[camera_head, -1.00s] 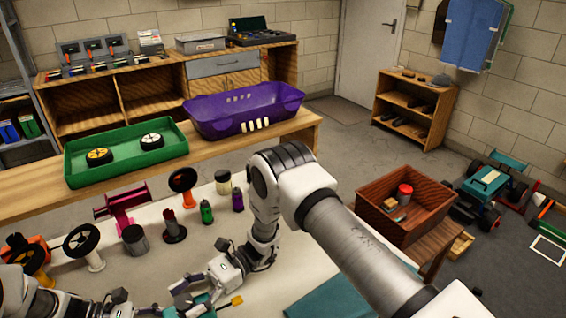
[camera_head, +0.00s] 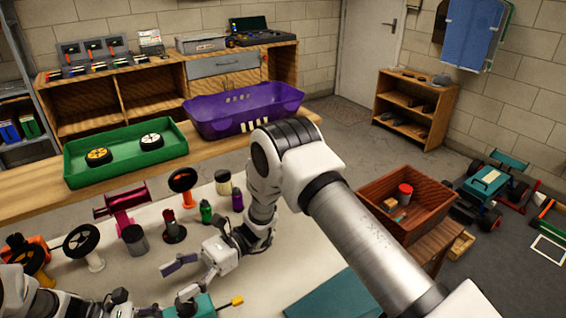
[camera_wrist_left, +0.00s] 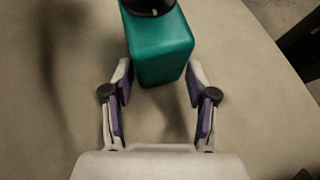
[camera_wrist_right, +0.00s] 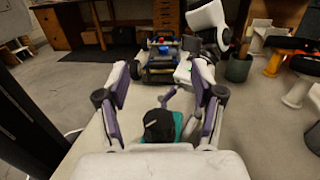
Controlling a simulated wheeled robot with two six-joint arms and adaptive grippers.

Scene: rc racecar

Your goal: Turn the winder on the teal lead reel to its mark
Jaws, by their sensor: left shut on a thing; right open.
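The teal lead reel (camera_head: 204,304) is at the bottom of the head view, a rod with a yellow tip (camera_head: 237,301) sticking out to its right. In the left wrist view its teal body (camera_wrist_left: 160,52) is between the fingertips of my left gripper (camera_wrist_left: 160,82), which is shut on it; a black round part (camera_wrist_left: 148,5) is cut off at the top. My right gripper (camera_head: 176,280) is open and empty, just behind the reel. In the right wrist view the black part (camera_wrist_right: 158,124) hides much of the teal body. I cannot make out the mark.
A teal mat (camera_head: 335,295) lies right of the reel. A green tray (camera_head: 85,178) and purple bin (camera_head: 215,120) stand on the bench behind.

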